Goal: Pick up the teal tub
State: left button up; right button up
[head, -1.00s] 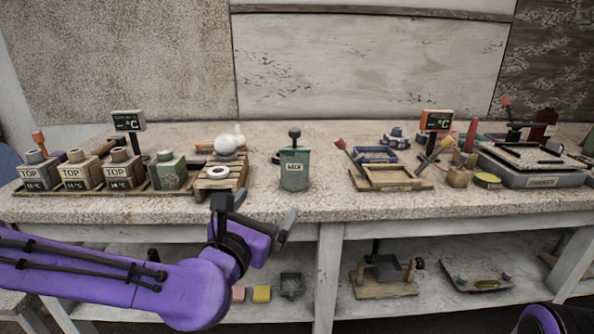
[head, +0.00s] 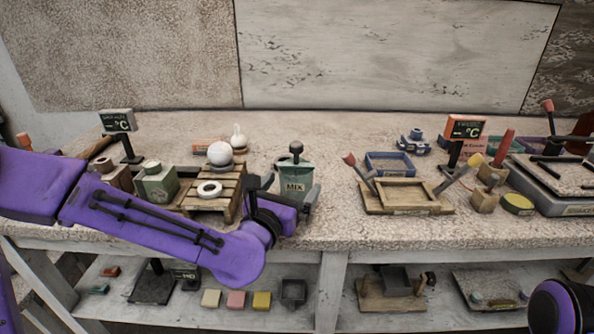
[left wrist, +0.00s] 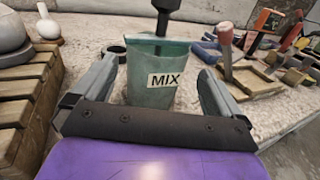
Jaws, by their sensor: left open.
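The teal tub (head: 297,178) stands upright on the speckled bench top, with a label reading MIX and a dark-knobbed tool sticking up out of it. In the left wrist view the tub (left wrist: 155,90) is straight ahead, between and just beyond my two spread fingers. My left gripper (head: 283,187) is open in front of the tub, and its fingers partly cover the tub's lower part in the head view. It also shows in the left wrist view (left wrist: 150,88). I cannot tell whether a finger touches the tub. My right gripper is not in view.
A wooden slatted stand (head: 228,203) with a white sphere (head: 220,154) and a white ring (head: 210,189) is close to the left. A wooden tray (head: 405,196) and a blue tray (head: 390,163) lie to the right. Bench is clear between the tub and the wooden tray.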

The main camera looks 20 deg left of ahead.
aim_at(300, 149)
pick_arm(q)
jog(key=w, duration=0.6)
jog(key=shift+w+f+p, duration=0.25)
jog(key=shift+f+p, duration=0.05)
jog(key=shift+f, duration=0.05)
jog(key=shift+s, duration=0.1)
jog(key=c, duration=1.5)
jog(key=shift+o, duration=0.2)
jog(key=shift+r, duration=0.2)
jog(key=r, duration=0.3)
jog(key=shift+s+d+r+p, duration=0.15)
jog(key=shift+s+r+p, duration=0.05)
jog(key=shift+r+p, duration=0.2)
jog(key=s+r, duration=0.1)
jog(key=r, duration=0.1)
jog(key=s+d+r, duration=0.1)
jog(key=s+r, duration=0.1)
jog(key=shift+s+d+r+p, duration=0.1)
jog(key=shift+s+r+p, duration=0.2)
jog(key=shift+p, duration=0.05)
jog(key=s+d+r, duration=0.3)
jog(key=s+r, duration=0.1)
jog(key=s, duration=0.5)
jog(key=shift+d+r, duration=0.15)
